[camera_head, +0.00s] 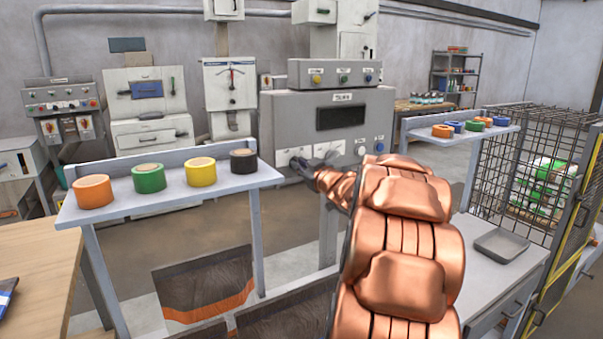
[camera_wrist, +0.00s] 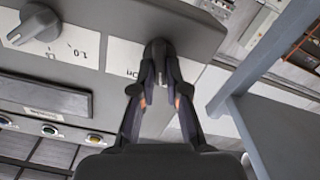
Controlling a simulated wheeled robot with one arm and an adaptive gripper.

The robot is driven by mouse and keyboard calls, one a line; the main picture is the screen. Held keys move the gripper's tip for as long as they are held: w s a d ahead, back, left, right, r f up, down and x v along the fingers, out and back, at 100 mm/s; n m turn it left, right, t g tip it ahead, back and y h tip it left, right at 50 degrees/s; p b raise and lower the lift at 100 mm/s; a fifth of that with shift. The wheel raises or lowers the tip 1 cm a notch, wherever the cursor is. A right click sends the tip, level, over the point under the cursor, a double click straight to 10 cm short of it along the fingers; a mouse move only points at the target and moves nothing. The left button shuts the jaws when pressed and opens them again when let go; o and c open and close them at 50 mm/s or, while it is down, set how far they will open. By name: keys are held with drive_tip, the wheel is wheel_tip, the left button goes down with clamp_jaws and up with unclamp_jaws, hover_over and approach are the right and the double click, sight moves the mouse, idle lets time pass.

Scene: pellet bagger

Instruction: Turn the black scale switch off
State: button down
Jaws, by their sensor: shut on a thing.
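The grey scale cabinet (camera_head: 380,105) stands at the back centre, with a dark display and white-labelled switches along its lower front. My gripper (camera_head: 297,163) reaches its lower left switch. In the wrist view my gripper (camera_wrist: 159,84) has its two fingers closed around the black switch (camera_wrist: 156,50), touching both sides. The switch sits on a white label plate (camera_wrist: 122,58) with partly readable print. The fingers hide part of the switch, so its exact setting is unclear. A grey knob (camera_wrist: 34,24) with its own label is beside it, apart from my fingers.
A shelf with orange, green, yellow and black tape rolls (camera_head: 149,178) stands in front, left of my arm. Another roll shelf (camera_head: 460,133) and a wire cage (camera_head: 535,165) are on the right. In the wrist view a blue-grey post (camera_wrist: 265,90) runs close to the right of my gripper.

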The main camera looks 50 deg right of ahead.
drive_tip(key=shift+n+b, duration=0.45)
drive_tip(key=shift+n, duration=0.45)
drive_tip(key=c, duration=1.2)
unclamp_jaws()
drive_tip(key=shift+s, duration=0.1)
drive_tip(key=v, duration=1.1)
drive_tip(key=shift+s+a, duration=0.15)
drive_tip(key=shift+s, duration=0.2)
